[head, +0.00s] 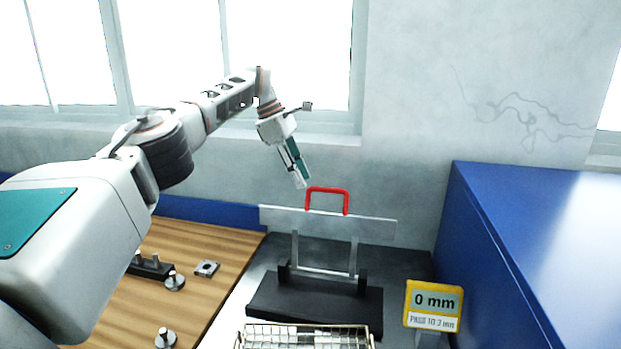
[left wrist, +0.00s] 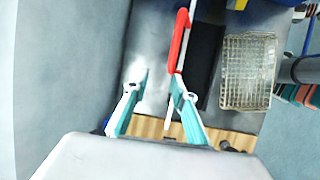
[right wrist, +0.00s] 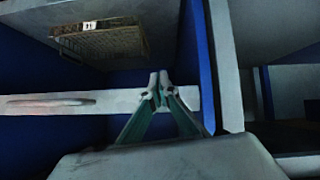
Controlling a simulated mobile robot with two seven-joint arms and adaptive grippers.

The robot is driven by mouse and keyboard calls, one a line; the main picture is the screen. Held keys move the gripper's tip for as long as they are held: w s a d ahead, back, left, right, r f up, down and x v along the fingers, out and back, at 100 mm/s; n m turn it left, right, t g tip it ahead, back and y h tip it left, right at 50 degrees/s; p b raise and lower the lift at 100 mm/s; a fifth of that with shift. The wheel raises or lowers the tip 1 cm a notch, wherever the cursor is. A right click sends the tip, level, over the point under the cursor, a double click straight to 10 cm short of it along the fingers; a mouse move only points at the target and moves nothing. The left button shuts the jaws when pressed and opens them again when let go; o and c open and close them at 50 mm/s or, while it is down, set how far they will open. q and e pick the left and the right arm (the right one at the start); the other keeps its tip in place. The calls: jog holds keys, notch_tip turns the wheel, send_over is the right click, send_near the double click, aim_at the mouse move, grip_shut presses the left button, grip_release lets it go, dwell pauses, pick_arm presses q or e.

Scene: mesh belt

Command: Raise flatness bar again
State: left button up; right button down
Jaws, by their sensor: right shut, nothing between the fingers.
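The flatness bar (head: 375,229) is a pale flat strip with a red handle (head: 348,200) on top. It stands across two uprights on a black base (head: 315,297). My left gripper (head: 302,184) is just left of and beside the handle, pointing down. In the left wrist view the left fingers (left wrist: 158,82) are spread with nothing between them, and the red handle (left wrist: 180,40) lies beside the right-hand finger. My right gripper (right wrist: 159,76) shows only in its wrist view, with its fingertips together; a pale strip with a reddish streak (right wrist: 45,102) passes behind it.
A wire basket (head: 305,326) stands in front of the base. A yellow sign reading 0 mm (head: 434,297) stands to its right. A blue cabinet (head: 530,250) bounds the right side. A wooden bench (head: 215,245) with several small metal parts is at the left.

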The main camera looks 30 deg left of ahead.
pick_arm(q)
jog(key=s+a, duration=0.3)
jog(key=a, duration=0.5)
jog(key=shift+s, duration=0.4)
jog(key=shift+a+f, duration=0.1)
jog(key=shift+f, duration=0.05)
